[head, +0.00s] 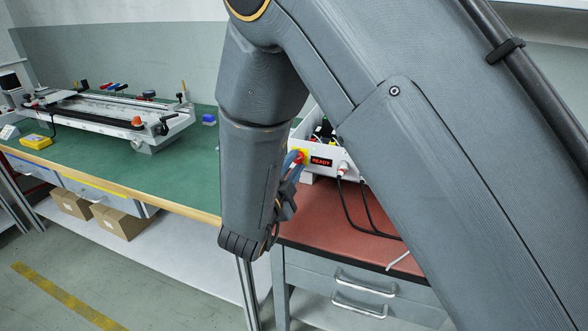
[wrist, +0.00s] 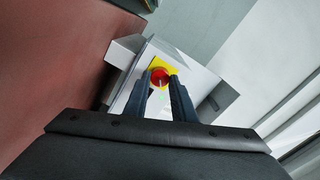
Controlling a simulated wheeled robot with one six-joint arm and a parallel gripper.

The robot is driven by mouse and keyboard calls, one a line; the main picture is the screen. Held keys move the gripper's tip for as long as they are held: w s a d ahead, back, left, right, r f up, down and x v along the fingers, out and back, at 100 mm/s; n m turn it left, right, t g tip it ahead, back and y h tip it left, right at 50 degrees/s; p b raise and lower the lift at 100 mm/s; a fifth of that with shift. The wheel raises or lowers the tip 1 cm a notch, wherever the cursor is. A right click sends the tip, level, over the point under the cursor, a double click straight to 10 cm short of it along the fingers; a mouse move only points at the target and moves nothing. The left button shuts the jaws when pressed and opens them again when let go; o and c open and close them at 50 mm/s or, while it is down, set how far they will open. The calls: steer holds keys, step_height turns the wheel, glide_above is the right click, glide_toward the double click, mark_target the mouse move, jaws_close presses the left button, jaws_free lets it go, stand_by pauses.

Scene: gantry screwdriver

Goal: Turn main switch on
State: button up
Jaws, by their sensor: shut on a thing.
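The main switch (wrist: 159,73) is a red rotary knob on a yellow plate. It is on the face of a white control box (wrist: 128,53). In the wrist view the two fingers of my gripper (wrist: 161,82) lie on either side of the red knob and are shut on it. In the head view the switch (head: 301,156) shows beside my fingertips (head: 294,162), partly hidden by them. A display (head: 321,161) on the box, right of the switch, reads READY in red. The exact angle of the knob is too small to tell.
The box stands on a red-topped bench (head: 330,212) with drawers, and black cables run down from it. To the left, a green bench (head: 185,165) carries a gantry machine (head: 110,112) and a yellow box (head: 36,141). My arm hides much of the middle and right.

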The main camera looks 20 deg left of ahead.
steer(key=m+b, duration=0.2)
steer(key=m, duration=0.1)
steer(key=shift+f+m, duration=0.1)
steer(key=shift+m, duration=0.2)
steer(key=shift+m+b, duration=1.65)
steer(key=shift+m, duration=0.15)
steer(key=o, duration=1.1)
steer(key=shift+c, duration=0.2)
steer(key=shift+s, duration=0.1)
steer(key=s, duration=0.7)
steer(key=shift+s+a, duration=0.3)
